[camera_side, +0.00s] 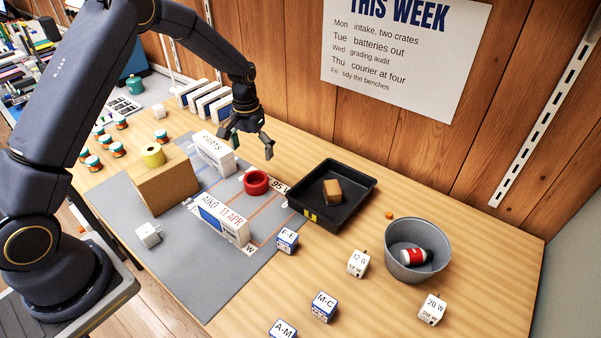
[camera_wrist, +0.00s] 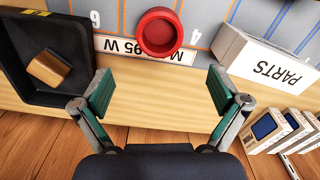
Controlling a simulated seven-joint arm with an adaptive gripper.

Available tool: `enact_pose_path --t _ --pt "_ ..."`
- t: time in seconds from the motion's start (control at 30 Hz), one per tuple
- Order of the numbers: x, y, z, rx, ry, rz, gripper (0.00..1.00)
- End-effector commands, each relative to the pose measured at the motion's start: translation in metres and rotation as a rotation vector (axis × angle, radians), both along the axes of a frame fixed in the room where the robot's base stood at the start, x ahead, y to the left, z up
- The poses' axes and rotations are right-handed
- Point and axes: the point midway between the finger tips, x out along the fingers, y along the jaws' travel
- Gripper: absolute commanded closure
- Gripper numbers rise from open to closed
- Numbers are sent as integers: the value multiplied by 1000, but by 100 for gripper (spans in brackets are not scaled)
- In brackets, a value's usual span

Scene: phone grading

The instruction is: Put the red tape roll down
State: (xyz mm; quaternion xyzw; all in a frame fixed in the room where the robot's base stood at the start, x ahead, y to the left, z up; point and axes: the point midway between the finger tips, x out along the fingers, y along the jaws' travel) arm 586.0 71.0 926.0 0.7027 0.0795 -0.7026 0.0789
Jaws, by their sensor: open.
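The red tape roll (camera_side: 257,183) lies flat on the grey mat (camera_side: 202,285), between the PARTS box and the black tray. It also shows in the wrist view (camera_wrist: 159,33), at the top middle, partly over a white label strip (camera_wrist: 130,48). My gripper (camera_side: 252,144) is open and empty, above the back of the bench behind the roll. In the wrist view its two green-padded fingers (camera_wrist: 161,92) are wide apart, with bare wood between them. The roll lies beyond the fingertips, apart from them.
A black tray (camera_side: 301,207) holds a brown block (camera_side: 332,191). The white PARTS box (camera_side: 214,153) and AIKO box (camera_side: 222,220) flank the roll. A grey bin (camera_side: 389,255) holds a red-and-white can. Several labelled cubes stand in front. A yellow roll sits on a cardboard box (camera_side: 165,184).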

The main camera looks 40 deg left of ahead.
Motion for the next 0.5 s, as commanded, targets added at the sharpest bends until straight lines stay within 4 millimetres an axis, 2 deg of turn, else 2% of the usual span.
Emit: enact_pose_path --t 0.17,0.27,0.37,0.4,0.5 --pt "-3 -4 31 1 -23 -8 2" --pt "-16 -12 76 2 -69 -26 2" --pt "-44 -25 132 5 -134 -54 2" --pt "-59 -30 154 6 -163 -67 2" --pt "-102 -43 198 12 -234 -100 2"
